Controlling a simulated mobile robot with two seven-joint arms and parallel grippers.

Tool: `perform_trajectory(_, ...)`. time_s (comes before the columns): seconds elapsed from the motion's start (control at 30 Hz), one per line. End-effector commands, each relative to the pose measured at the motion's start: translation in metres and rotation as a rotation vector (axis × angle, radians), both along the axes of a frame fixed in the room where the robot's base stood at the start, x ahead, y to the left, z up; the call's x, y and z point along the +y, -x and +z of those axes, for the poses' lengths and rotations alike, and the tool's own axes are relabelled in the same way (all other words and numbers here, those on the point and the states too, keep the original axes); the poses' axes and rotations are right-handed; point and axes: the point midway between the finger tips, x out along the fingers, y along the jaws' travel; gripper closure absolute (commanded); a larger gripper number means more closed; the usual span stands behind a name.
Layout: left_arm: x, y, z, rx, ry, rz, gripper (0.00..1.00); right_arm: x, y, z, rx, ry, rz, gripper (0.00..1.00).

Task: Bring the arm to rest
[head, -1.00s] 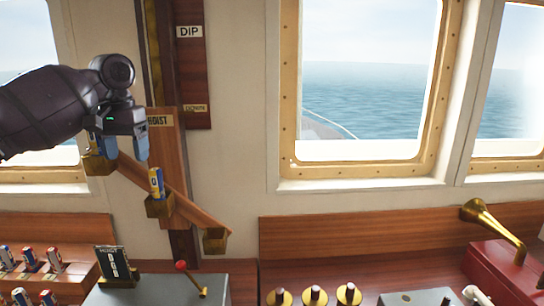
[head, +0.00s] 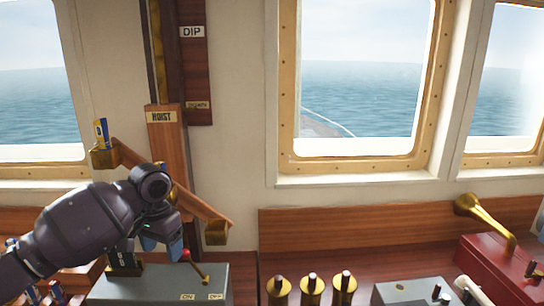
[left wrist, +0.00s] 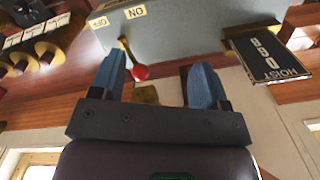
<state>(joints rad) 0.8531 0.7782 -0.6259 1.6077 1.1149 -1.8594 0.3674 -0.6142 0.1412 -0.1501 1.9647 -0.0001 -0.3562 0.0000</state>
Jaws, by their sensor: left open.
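My left gripper (head: 160,240) is open, with its blue fingers pointing down over the back of the grey switch box (head: 150,287). In the left wrist view my left gripper (left wrist: 158,82) has nothing between its fingers. The red-knobbed lever (left wrist: 140,72) shows just beyond the fingers there; in the head view the lever (head: 196,270) stands right of the gripper. A blue and yellow flag roll (head: 101,133) stands in the upper brass cup (head: 104,158) of the sloping hoist rack (head: 200,202). The middle cup is mostly hidden behind my gripper. My right gripper is out of view.
The dark hoist card (left wrist: 275,55) stands close to the gripper. The lower brass cup (head: 216,233) looks empty. Brass knobs (head: 312,290) and a red box with a brass horn (head: 485,220) are to the right. Free air lies before the windows.

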Motion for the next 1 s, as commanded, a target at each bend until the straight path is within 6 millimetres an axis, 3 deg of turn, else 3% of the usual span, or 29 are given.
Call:
perform_trajectory(0.03, -0.008, 0.012, -0.022, 0.003, 0.014, -0.023, 0.31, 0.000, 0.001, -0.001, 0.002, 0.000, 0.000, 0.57)
perform_trajectory(0.1, -0.017, 0.026, -0.045, -0.008, 0.030, -0.049, 0.31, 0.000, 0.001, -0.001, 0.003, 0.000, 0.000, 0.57)
perform_trajectory(0.4, -0.046, 0.095, -0.123, -0.070, 0.115, -0.104, 0.31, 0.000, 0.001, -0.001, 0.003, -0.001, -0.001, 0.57)
perform_trajectory(0.7, -0.057, 0.166, -0.166, -0.157, 0.187, -0.063, 0.31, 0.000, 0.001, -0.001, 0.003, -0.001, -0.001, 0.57)
perform_trajectory(1.0, -0.043, 0.237, -0.184, -0.252, 0.193, 0.065, 0.31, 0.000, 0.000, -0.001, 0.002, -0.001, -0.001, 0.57)
